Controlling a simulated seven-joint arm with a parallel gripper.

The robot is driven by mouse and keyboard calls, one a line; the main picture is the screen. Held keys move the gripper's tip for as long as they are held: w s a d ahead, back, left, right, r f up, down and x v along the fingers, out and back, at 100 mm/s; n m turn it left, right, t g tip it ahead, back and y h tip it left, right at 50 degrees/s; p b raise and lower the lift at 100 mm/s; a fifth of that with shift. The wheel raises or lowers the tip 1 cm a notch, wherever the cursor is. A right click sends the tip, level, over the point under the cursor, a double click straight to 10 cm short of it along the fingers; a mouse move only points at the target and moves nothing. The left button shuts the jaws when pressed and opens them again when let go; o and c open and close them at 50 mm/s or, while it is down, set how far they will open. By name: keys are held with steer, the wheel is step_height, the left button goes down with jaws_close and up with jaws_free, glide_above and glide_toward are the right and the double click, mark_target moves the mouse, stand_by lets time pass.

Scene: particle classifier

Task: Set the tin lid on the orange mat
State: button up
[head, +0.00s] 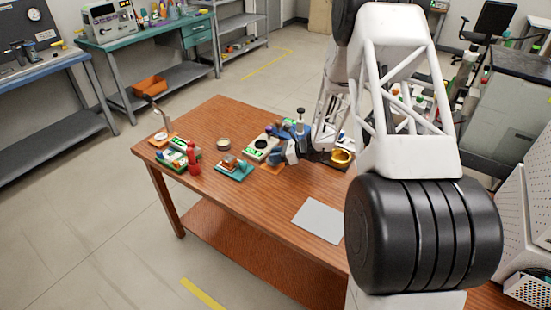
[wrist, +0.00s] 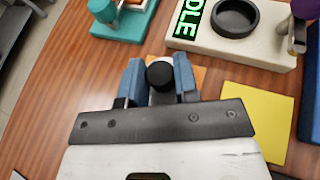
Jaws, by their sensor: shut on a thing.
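My gripper (wrist: 160,82) has its blue fingers closed around a black round knob (wrist: 160,75), which I take to be the top of the tin lid. A little pale surface shows beside the knob; the rest of the lid is hidden by the knob and fingers. The orange mat (wrist: 200,75) lies below and around the fingertips. In the head view my gripper (head: 276,158) is just above the orange mat (head: 271,169). I cannot tell whether the lid touches the mat.
A cream device with a green display (wrist: 230,40) stands just beyond the gripper. A teal base (wrist: 125,22) is to its left and a yellow mat (wrist: 258,120) to its right. In the head view a grey sheet (head: 318,220) lies near the table's front edge.

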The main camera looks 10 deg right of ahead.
steer(key=shift+f, duration=0.7)
steer(key=shift+f, duration=0.1)
steer(key=o, duration=0.9)
steer(key=v, duration=1.2)
steer(key=shift+s, duration=0.1)
